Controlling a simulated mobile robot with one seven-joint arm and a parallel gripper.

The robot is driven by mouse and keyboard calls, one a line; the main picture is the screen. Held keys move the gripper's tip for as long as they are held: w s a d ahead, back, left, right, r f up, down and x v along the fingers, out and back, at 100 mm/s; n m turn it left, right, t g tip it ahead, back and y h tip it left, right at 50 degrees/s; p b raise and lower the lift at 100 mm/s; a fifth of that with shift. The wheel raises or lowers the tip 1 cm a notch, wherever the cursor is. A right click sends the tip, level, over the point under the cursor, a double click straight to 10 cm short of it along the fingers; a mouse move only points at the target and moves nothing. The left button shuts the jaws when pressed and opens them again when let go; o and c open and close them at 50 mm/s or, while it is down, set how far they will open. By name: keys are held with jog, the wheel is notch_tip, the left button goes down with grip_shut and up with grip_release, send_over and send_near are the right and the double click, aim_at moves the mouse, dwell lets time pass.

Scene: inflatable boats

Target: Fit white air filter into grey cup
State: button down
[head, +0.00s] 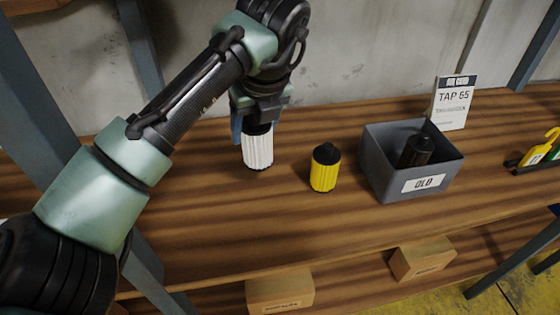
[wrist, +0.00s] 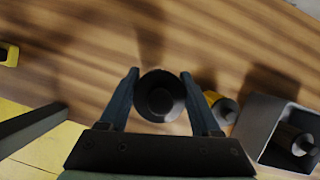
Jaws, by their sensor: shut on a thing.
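The white air filter (head: 258,150) is a ribbed white cylinder with a black top, upright in the head view. My gripper (head: 257,118) is shut on its black top from above. In the wrist view the two fingers of my gripper (wrist: 159,80) stand on either side of the round black top (wrist: 160,100), which hides the white body. I cannot tell whether the filter's base touches the bench or hangs just above it. I see no clear grey cup in either view.
A yellow filter (head: 323,172) with a black cap stands right of the white one. The bench (head: 200,220) is clear in front.

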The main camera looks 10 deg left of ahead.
aim_at(263, 139)
notch_tip(263, 139, down, 8)
jog(key=shift+f, duration=0.15)
dwell(0.3)
jog(key=shift+f, duration=0.1)
jog(key=shift+c, duration=0.4)
grip_release()
jog(key=v, duration=1.2)
jog(key=shift+w+d, duration=0.1)
